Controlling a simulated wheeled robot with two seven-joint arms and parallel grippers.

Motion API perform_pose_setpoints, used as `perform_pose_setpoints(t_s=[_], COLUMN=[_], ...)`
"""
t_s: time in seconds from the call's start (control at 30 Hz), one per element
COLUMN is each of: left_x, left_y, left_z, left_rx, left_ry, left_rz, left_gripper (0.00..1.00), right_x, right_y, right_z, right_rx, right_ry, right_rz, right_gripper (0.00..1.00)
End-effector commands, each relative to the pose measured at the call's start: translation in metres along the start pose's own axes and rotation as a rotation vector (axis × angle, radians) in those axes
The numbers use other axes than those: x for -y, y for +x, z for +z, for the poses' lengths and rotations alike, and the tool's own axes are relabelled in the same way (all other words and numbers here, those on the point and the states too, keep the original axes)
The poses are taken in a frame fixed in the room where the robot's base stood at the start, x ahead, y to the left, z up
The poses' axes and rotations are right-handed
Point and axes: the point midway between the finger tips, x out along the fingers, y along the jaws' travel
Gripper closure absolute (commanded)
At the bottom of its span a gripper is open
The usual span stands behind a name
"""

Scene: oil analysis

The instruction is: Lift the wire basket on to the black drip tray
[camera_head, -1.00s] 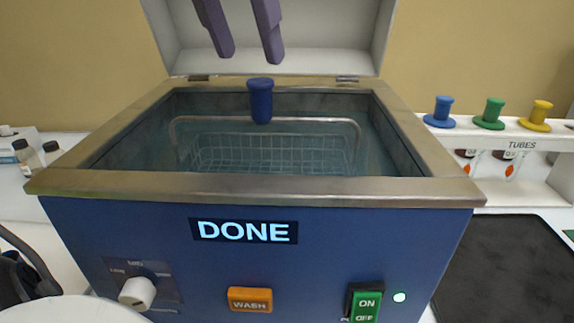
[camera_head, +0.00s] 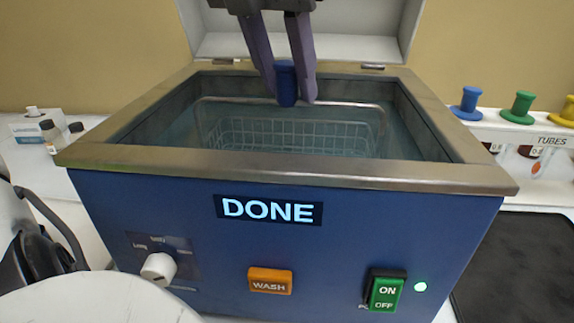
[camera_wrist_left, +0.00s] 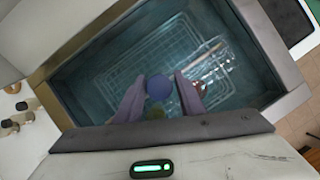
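The wire basket (camera_head: 345,139) sits down inside the blue washer's tank, in the liquid; it also shows in the left wrist view (camera_wrist_left: 125,62). Its blue knob handle (camera_head: 287,84) stands on the wire bail above the basket. My left gripper (camera_head: 288,98) comes down from above with one finger on each side of the knob, and appears shut on it. In the left wrist view the knob (camera_wrist_left: 159,88) lies between the two fingertips. The black drip tray (camera_head: 515,270) lies at the lower right, partly outside the head view. My right gripper is not seen.
The washer's metal rim (camera_head: 290,165) surrounds the tank, and its white lid (camera_head: 350,30) stands open behind. The display reads DONE. A tube rack (camera_head: 520,130) with blue, green and yellow knobs stands right, behind the tray. Small bottles (camera_head: 50,135) stand left.

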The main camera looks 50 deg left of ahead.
Motion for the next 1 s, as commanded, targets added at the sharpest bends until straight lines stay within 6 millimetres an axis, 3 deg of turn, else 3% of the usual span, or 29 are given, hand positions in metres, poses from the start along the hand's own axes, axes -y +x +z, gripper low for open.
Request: perform_pose_setpoints(t_s=[0.03,0.2,0.63,1.0], left_x=[0.0,0.0,0.0,0.0], left_y=[0.0,0.0,-0.009,-0.073], left_z=[0.0,0.0,0.004,0.031], left_rx=[0.0,0.0,0.004,0.005], left_ry=[0.0,0.0,-0.002,-0.002], left_rz=[0.0,0.0,0.001,0.0], left_gripper=[0.74,1.0,1.0,1.0], right_x=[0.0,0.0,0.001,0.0], right_y=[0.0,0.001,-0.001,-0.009], right_z=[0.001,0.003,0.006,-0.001], right_rx=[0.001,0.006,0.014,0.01], right_ry=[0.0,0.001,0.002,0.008], right_rz=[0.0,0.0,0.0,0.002], right_gripper=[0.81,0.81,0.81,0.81])
